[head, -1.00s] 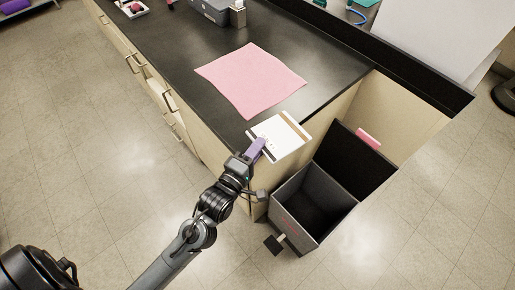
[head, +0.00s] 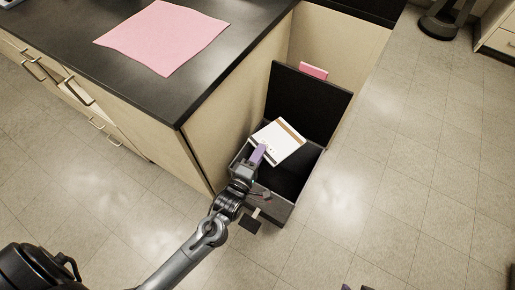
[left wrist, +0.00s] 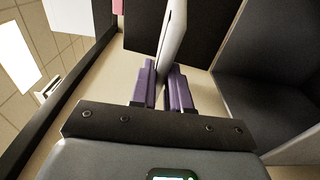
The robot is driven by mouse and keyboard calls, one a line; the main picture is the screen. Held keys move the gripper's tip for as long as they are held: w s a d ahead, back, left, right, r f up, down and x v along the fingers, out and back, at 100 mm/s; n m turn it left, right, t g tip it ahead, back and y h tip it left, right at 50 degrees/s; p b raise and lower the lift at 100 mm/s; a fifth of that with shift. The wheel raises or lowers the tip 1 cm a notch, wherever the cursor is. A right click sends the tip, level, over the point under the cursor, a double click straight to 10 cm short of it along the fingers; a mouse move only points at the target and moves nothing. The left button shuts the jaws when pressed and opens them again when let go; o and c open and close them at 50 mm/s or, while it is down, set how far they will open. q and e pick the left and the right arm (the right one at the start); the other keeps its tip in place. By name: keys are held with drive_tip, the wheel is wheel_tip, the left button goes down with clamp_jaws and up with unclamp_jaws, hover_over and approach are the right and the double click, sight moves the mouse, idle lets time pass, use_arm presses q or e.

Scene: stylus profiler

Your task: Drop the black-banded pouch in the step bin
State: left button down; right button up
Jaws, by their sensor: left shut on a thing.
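A white pouch (head: 279,141) with a brown band and a dark strip is held by my left gripper (head: 259,154). The purple fingers (left wrist: 165,88) are shut on it, and in the left wrist view the pouch (left wrist: 172,35) stands edge-on between them. The step bin (head: 296,183) is open, its black lid (head: 310,103) raised at the back. In the head view the pouch overlaps the bin's mouth and lower lid; its exact height above the rim is unclear. Only purple tips of my right gripper (head: 357,287) show at the bottom edge.
The black-topped counter (head: 215,75) with a pink sheet (head: 162,38) is to the left, its end panel close beside the bin. A pedal (head: 250,222) sticks out at the bin's front. The floor (head: 400,190) to the right is clear.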

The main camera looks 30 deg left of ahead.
use_arm(q)
wheel_tip(320, 180, down, 2)
drive_tip(key=shift+d+f+b, duration=0.1)
drive_tip(key=shift+b, duration=0.3)
wheel_tip(320, 180, down, 8)
drive_tip(key=b, duration=0.4)
idle(0.4)
drive_tip(key=c, duration=1)
unclamp_jaws()
